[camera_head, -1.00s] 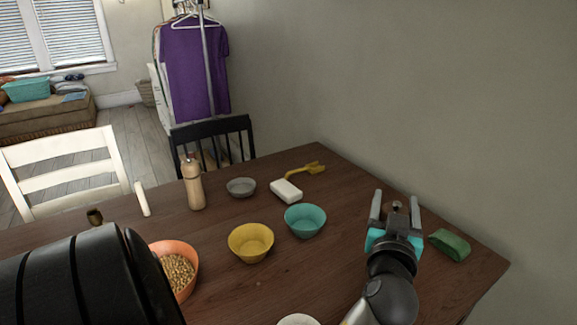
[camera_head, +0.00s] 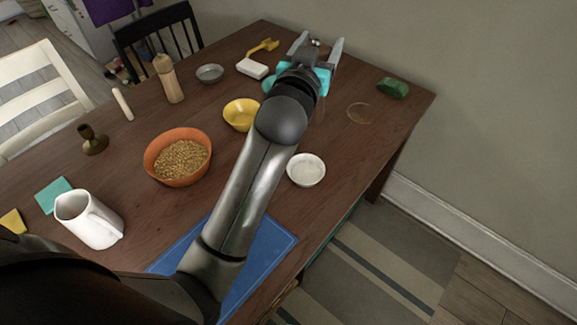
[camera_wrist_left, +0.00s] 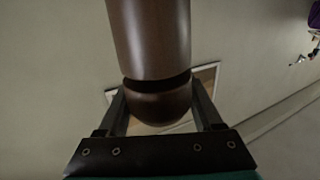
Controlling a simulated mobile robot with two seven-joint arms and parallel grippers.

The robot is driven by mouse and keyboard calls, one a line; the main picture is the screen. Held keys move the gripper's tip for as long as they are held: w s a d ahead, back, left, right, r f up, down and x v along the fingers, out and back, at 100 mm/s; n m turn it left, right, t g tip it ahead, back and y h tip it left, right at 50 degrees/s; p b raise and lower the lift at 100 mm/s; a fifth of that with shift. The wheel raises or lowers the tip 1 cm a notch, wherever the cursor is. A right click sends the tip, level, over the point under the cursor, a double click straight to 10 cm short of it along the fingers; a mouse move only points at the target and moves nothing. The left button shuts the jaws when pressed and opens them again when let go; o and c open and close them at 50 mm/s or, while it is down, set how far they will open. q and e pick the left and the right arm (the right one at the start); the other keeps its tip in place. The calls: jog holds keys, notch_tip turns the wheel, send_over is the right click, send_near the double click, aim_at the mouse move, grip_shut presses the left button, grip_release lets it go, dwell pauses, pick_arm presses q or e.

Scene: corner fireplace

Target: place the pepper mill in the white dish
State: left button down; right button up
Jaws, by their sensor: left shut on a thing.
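In the left wrist view a dark brown wooden pepper mill (camera_wrist_left: 150,42), with a groove and a rounded end, stands between the fingers. My left gripper (camera_wrist_left: 160,110) is shut on it near the rounded end; its other end runs out of the picture. The white dish (camera_head: 306,170), a small round bowl, sits on the table right of my left forearm. My right gripper is not in view.
An orange bowl of grain (camera_head: 150,165), a yellow bowl (camera_head: 237,115), a white pitcher (camera_head: 92,222) and a light wooden mill-like bottle (camera_head: 168,80) stand left of the arm. A green block (camera_head: 393,88) lies at right. The table around the white dish is mostly bare.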

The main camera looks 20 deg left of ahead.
pick_arm(q)
notch_tip(320, 180, down, 20)
jog(key=b, duration=0.7)
jog(key=shift+b, duration=0.35)
jog(key=c, duration=0.5)
grip_release()
jog(key=shift+f, duration=0.15)
jog(key=o, duration=0.5)
jog(key=shift+c, duration=0.2)
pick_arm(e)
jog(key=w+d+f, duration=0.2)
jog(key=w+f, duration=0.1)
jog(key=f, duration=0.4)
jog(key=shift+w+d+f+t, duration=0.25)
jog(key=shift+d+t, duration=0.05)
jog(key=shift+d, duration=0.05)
